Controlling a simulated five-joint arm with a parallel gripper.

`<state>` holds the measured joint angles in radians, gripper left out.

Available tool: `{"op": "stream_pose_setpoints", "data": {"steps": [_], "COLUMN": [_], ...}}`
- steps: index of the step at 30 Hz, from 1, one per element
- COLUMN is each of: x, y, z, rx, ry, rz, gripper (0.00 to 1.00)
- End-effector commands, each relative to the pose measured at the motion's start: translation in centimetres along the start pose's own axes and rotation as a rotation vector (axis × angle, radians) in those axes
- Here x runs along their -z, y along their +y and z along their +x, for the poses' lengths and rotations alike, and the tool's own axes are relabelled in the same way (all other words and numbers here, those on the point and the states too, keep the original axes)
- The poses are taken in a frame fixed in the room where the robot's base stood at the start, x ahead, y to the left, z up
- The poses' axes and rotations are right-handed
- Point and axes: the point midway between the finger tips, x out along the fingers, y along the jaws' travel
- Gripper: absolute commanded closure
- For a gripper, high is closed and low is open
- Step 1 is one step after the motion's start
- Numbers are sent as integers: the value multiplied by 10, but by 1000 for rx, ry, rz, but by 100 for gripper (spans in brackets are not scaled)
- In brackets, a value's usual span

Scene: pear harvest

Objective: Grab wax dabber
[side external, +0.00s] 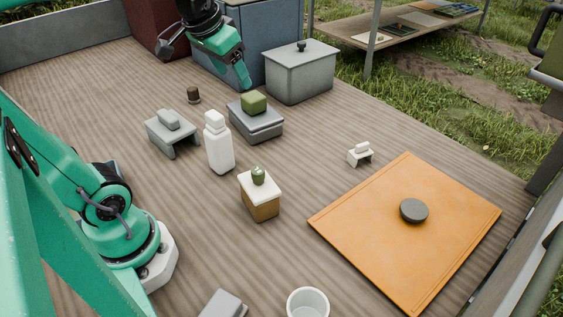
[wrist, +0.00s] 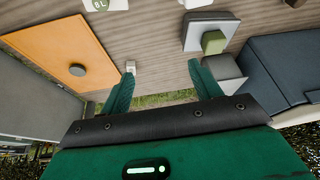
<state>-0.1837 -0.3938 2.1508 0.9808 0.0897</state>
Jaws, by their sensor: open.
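My gripper (side external: 243,80) is open and empty, raised above the far part of the wooden table near a grey lidded box; both green fingers show apart in the wrist view (wrist: 160,80). I cannot tell for certain which thing is the wax dabber. The green block also shows in the wrist view (wrist: 213,42); no candidate is between the fingers.
A white bottle (side external: 219,150) stands mid-table near a grey stand (side external: 181,139) and a small brown cylinder (side external: 193,95). The grey lidded box (side external: 300,78) and a blue box (side external: 235,45) stand behind. An orange board (side external: 360,215) carries a dark puck (side external: 413,211).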

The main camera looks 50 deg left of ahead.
Motion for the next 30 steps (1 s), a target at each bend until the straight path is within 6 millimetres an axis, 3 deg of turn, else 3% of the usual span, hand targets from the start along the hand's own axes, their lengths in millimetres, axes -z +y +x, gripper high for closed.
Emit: {"op": "stream_pose_setpoints", "data": {"steps": [6,15,24,30], "x": [43,90,120,129], "y": [-36,-95,-167,-219], "z": [12,38,74,104], "rx": [28,56,76,83], "ry": [-48,-107,-168,-206], "rz": [-40,-93,-148,-186], "gripper": [37,37,37,37]}}
